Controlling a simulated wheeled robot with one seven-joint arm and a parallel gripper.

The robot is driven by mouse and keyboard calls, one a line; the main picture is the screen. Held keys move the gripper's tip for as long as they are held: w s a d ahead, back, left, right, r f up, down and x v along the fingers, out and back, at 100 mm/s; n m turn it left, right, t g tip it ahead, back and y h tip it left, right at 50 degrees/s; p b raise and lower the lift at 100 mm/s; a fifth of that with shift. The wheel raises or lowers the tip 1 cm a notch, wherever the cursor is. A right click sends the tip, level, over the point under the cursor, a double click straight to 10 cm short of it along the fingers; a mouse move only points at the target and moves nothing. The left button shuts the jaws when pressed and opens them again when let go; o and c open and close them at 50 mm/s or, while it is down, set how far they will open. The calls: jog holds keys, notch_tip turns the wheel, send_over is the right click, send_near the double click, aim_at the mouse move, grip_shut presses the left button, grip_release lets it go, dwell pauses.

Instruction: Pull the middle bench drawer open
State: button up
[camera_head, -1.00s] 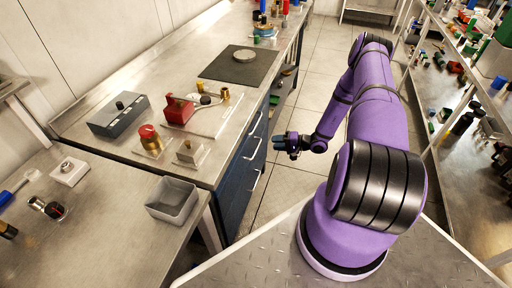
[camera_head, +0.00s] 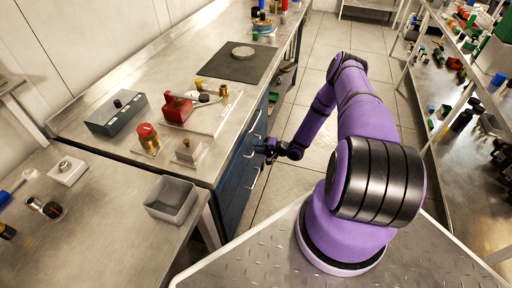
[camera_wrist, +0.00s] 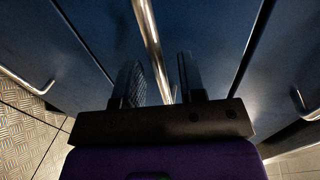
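The dark blue bench drawers are under the steel bench, with bar handles facing the aisle. The middle drawer (camera_wrist: 215,30) fills the centre of the wrist view and looks flush with its neighbours. Its silver bar handle (camera_wrist: 148,35) runs down between the two fingers of my gripper (camera_wrist: 161,80). The fingers are apart, with a visible gap between the bar and the right finger; the lower end of the bar is hidden behind the gripper body. In the head view my gripper (camera_head: 269,149) is at the drawer fronts, covering part of the middle handle.
Neighbouring handles show at left (camera_wrist: 35,85) and right (camera_wrist: 298,102) in the wrist view. The bench top (camera_head: 215,140) holds a red device (camera_head: 177,108) and a grey bin (camera_head: 172,199) stands near its front corner. A shelf rack (camera_head: 465,100) stands at right; aisle floor is clear.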

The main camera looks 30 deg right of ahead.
jog(key=shift+w+a+f, duration=0.1)
jog(key=shift+w+a, duration=0.25)
jog(key=shift+w, duration=0.1)
grip_shut()
jog(key=f+v, duration=0.2)
jog(key=v, duration=1.1)
jog(key=s+f+v, duration=0.1)
jog(key=f+v, duration=0.2)
jog(key=v, duration=0.9)
jog(key=shift+s+d+f, duration=0.2)
jog(key=shift+s+d, duration=0.15)
jog(key=shift+d, duration=0.2)
grip_release()
